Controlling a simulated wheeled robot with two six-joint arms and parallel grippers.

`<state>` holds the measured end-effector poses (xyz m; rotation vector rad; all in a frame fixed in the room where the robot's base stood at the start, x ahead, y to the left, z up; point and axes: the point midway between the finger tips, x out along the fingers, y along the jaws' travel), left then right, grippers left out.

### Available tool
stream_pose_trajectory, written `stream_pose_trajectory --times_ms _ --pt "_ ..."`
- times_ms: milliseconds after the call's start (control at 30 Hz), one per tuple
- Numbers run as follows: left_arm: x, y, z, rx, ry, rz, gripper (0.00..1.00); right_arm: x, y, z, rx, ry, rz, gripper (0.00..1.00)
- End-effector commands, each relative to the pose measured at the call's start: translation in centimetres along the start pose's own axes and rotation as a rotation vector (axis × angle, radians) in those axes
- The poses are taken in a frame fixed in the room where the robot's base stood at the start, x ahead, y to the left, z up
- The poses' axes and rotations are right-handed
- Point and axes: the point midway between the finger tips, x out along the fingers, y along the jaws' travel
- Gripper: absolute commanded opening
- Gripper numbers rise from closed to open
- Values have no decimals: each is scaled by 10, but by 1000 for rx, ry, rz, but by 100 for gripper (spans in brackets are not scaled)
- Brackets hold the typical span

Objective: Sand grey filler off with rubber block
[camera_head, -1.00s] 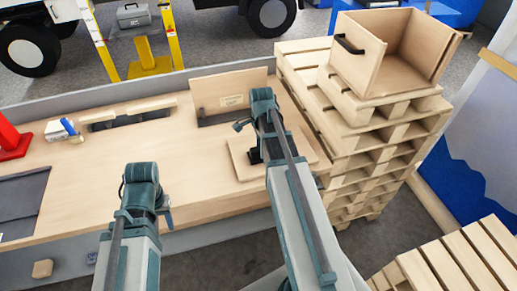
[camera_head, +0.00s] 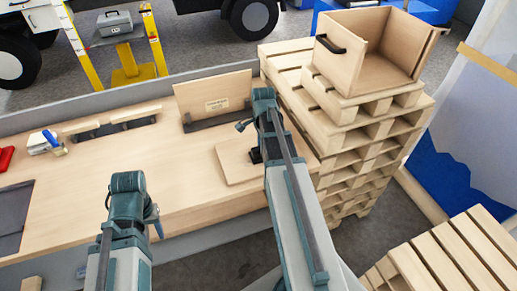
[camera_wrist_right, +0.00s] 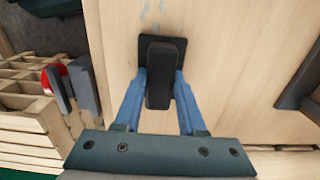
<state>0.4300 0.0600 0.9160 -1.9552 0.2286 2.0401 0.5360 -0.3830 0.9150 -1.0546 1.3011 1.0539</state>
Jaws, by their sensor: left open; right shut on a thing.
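The wooden panel (camera_head: 230,165) lies flat on the bench, partly hidden by my right arm. My right gripper (camera_wrist_right: 159,88) is shut on the black rubber block (camera_wrist_right: 160,65), which has a wider dark base plate at the panel. It is at the panel's surface; whether it presses on it I cannot tell. Small grey filler spots (camera_wrist_right: 154,12) show on the wood beyond the block in the right wrist view. The block (camera_head: 255,155) also shows beside my right wrist in the head view. My left gripper (camera_head: 155,220) is open and empty near the bench's front edge.
An upright labelled board (camera_head: 212,95) stands behind the panel. Stacked pallets (camera_head: 340,150) carrying an open wooden box (camera_head: 340,62) crowd the right side. A white box with a blue item (camera_head: 45,142) lies at left. The middle of the bench (camera_head: 90,185) is clear.

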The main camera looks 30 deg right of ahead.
Motion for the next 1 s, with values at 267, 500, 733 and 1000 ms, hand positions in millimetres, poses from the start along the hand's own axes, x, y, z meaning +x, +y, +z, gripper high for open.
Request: stream_pose_trajectory --times_ms 267,500,733,1000 --pt "-1 0 0 0 0 0 50 -1 0 -24 2 1 0 0" --pt "1 0 0 0 0 0 50 1 0 -27 0 0 0 0" --pt "2 0 0 0 0 0 50 2 0 -25 -1 0 1 0" --pt "1 0 0 0 0 0 50 1 1 -6 -4 -4 1 0"
